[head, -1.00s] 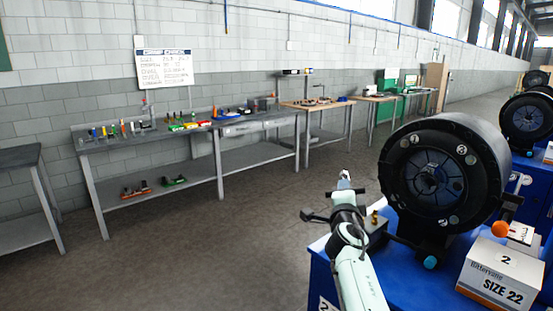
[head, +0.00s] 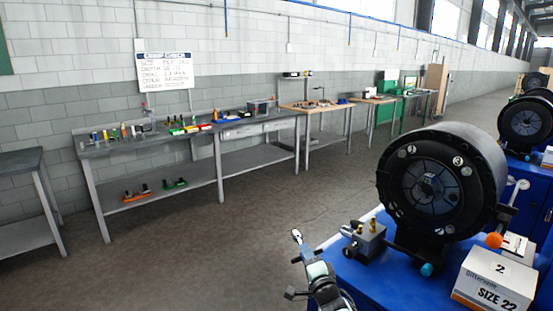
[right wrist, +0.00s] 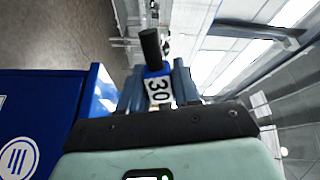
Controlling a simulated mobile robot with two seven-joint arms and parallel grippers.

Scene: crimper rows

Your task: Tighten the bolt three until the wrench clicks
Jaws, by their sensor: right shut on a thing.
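The black drum-shaped crimper (head: 428,185) stands at the right in the head view. Its front face carries numbered bolt marks. A mark that looks like 3 (head: 457,161) is at upper right and a 1 (head: 411,150) at upper left. My right gripper (head: 304,260) is low in the middle, left of the crimper and apart from it. The right wrist view shows this gripper (right wrist: 158,88) shut on a blue tool with a black cylindrical end, likely the wrench (right wrist: 157,70). Its white label reads 30. My left gripper is out of view.
A grey block with brass fittings (head: 366,238) sits on the blue bench (head: 385,288). An orange ball (head: 494,240) and a white SIZE 22 box (head: 497,280) are at right. Workbenches (head: 190,140) line the wall. The floor (head: 190,255) at left is clear.

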